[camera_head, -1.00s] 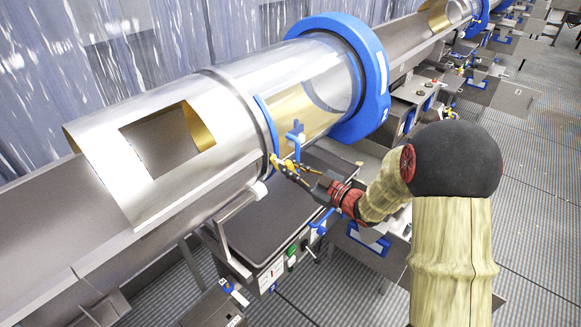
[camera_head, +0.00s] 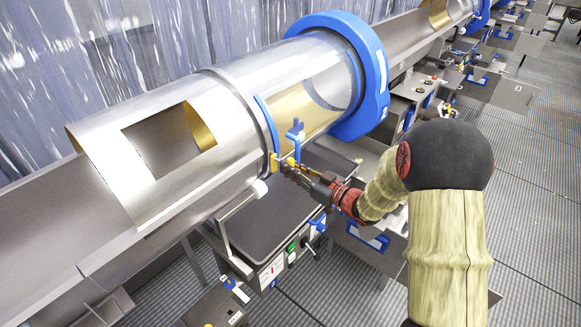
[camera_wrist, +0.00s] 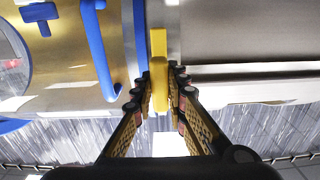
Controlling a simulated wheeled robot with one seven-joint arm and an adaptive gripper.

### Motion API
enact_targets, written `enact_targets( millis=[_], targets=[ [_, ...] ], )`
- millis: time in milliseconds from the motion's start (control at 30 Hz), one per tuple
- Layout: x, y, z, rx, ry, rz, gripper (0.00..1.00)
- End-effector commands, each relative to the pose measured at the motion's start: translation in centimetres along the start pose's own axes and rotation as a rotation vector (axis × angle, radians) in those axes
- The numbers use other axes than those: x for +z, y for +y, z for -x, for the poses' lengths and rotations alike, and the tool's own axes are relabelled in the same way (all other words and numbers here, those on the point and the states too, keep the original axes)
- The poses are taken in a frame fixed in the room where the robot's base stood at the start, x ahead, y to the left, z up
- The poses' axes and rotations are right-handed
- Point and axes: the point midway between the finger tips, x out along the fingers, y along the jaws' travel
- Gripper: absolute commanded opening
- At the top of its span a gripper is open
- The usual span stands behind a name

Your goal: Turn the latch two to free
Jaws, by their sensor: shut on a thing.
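The seasoning drum (camera_head: 232,108) is a metal and clear cylinder with a blue ring (camera_head: 371,75) at its right part. A narrow blue band (camera_head: 268,125) circles its middle, with a blue handle (camera_head: 296,130) beside it. A yellow latch (camera_head: 274,162) sits low on the band, and its bar shows in the wrist view (camera_wrist: 158,68). My gripper (camera_head: 287,170) reaches it from the lower right. In the wrist view my gripper (camera_wrist: 158,88) has its fingers on either side of the yellow bar, shut on it. The exact finger contact is partly hidden.
A grey machine base (camera_head: 262,228) with buttons stands below the drum. A metal trough (camera_head: 45,225) runs to the lower left. The wrist view shows a curved blue handle (camera_wrist: 97,50) left of the latch. Open floor (camera_head: 530,185) lies to the right.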

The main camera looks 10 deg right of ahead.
Motion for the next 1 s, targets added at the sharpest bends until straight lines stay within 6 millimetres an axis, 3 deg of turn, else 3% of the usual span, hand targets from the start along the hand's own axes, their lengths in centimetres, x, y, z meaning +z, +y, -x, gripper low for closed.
enact_targets(
  millis=[200, 233, 567, 867, 1000],
  targets=[
    [0.3, 0.0, 0.1, 0.001, -0.004, -0.004, 0.0],
    [0.3, 0.0, 0.1, 0.001, -0.004, -0.004, 0.15],
    [0.1, 0.0, 0.0, 0.0, -0.001, -0.001, 0.33],
    [0.0, 0.0, 0.1, 0.0, -0.001, 0.0, 0.33],
    [0.0, 0.1, 1.2, 0.002, -0.001, 0.0, 0.33]
  ],
)
